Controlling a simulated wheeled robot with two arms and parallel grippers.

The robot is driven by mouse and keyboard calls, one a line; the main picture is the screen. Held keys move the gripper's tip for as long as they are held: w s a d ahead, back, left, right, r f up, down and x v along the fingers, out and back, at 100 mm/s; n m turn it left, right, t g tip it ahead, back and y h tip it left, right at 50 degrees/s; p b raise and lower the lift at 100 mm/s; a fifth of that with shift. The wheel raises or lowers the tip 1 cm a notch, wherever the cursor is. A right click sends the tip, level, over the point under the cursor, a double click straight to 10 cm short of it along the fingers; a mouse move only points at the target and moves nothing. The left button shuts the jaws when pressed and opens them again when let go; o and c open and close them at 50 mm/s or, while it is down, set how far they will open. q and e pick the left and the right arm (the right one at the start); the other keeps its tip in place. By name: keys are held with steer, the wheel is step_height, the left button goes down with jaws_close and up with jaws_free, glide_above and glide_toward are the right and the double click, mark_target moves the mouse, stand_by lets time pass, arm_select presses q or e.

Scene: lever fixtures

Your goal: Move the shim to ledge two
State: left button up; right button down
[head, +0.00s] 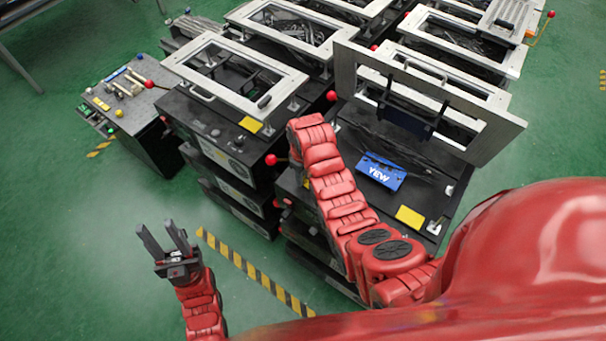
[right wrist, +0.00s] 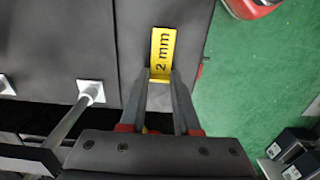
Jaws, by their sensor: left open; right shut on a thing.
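The yellow shim (right wrist: 163,45), marked "2 mm", shows in the right wrist view on or just above a dark flat surface near its edge. My right gripper (right wrist: 161,74) is shut on its near end. In the head view my right gripper is hidden behind my own arm. Two yellow pieces show there, one on the left fixture (head: 250,124) and one on the right fixture (head: 410,217); I cannot tell whether either is the held shim. My left gripper (head: 164,240) is open and empty above the green floor. I cannot tell which ledge is ledge two.
A raised grey frame (head: 500,140) stands tilted over the right fixture, behind a blue "YEW" block (head: 381,172). Red ball knobs (head: 271,160) stick out between fixtures. A side table (head: 140,120) stands at left. A metal rod (right wrist: 72,118) rises left of my right gripper.

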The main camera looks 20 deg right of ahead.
steer(key=shift+f, duration=0.3)
steer(key=shift+f, duration=0.2)
steer(key=c, duration=0.6)
jaws_free()
steer(key=shift+r, duration=0.1)
steer(key=shift+r, duration=0.1)
